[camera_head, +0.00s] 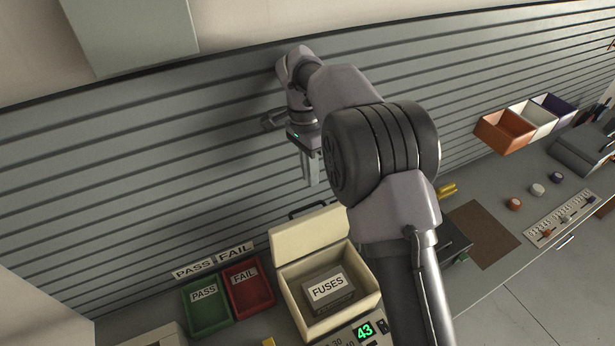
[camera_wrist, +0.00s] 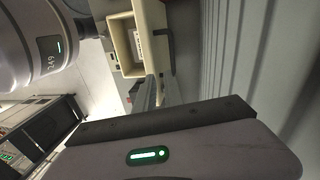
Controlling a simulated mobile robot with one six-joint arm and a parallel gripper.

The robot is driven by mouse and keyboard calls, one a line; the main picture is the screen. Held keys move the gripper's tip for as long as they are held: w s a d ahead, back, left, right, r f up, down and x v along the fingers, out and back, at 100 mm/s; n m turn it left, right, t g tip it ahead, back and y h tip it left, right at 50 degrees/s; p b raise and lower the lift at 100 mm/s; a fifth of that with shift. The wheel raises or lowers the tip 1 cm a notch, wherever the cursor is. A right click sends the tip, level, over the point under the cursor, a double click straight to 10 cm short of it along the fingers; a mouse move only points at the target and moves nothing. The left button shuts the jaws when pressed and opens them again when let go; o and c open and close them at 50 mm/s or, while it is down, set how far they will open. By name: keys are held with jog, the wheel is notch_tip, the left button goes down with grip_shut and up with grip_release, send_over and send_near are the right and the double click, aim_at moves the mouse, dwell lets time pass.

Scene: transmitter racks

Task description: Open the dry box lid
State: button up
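The cream dry box (camera_head: 366,304) stands on the bench at the lower middle of the head view. Its lid (camera_head: 308,238) is raised and leans back toward the slatted wall, with a dark handle (camera_head: 308,209) at its top edge. A grey pack labelled FUSES (camera_head: 328,290) lies inside the box. My gripper (camera_head: 312,178) points down above and behind the raised lid, apart from the handle. Its fingers look close together, but whether they are shut is unclear. The wrist view also shows the box (camera_wrist: 124,44) and the dark handle (camera_wrist: 169,52).
Green PASS (camera_head: 207,308) and red FAIL (camera_head: 249,288) trays stand left of the box. Orange, white and purple bins (camera_head: 505,131) hang at the right. The slatted wall (camera_head: 150,170) is close behind my gripper.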

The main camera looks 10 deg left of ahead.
aim_at(309, 227)
jog(key=n, duration=0.2)
jog(key=a+n+t, duration=0.1)
jog(key=n, duration=0.2)
jog(key=a+f+n+y, duration=0.1)
jog(key=n, duration=0.1)
jog(key=shift+w+a+f+n+t+p, duration=0.1)
jog(key=shift+w+a+n+t+p, duration=0.1)
jog(key=shift+w+n+t+p, duration=0.15)
grip_shut()
jog(key=a+f+n, duration=0.1)
jog(key=f+n, duration=0.2)
jog(key=w+a+f+n+t+y+p, duration=0.1)
jog(key=a+f+n, duration=0.1)
jog(key=f+n, duration=0.1)
jog(key=w+a+f+n+t, duration=0.1)
jog(key=f+n, duration=0.2)
jog(key=f, duration=0.2)
jog(key=shift+a+y, duration=0.25)
jog(key=shift+y, duration=0.05)
jog(key=s+d, duration=0.1)
jog(key=s+d+p, duration=0.1)
jog(key=s, duration=0.1)
jog(key=shift+s+d+r, duration=0.1)
jog(key=shift+s+r, duration=0.05)
jog(key=shift+r, duration=0.25)
